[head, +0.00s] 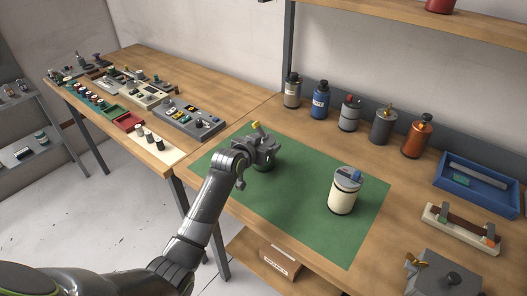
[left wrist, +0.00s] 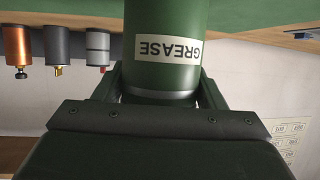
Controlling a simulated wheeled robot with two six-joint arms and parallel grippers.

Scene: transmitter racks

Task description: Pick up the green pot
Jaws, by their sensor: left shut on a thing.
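The green pot (head: 266,163) stands at the back left part of the green mat (head: 300,215), mostly hidden behind my left gripper (head: 262,150). In the left wrist view the green pot (left wrist: 165,25) shows upside down with a white label reading GREASE. The fingers of my left gripper (left wrist: 160,88) are on both sides of it and shut on it. A yellow piece sticks up just above the gripper in the head view. I cannot tell whether the pot touches the mat. My right gripper is not in view.
A cream pot (head: 342,197) with a grey lid stands on the mat to the right. Several bottles, including a blue one (head: 320,103) and an orange one (head: 417,137), line the back. A blue tray (head: 465,203) is at the right. The mat's front is clear.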

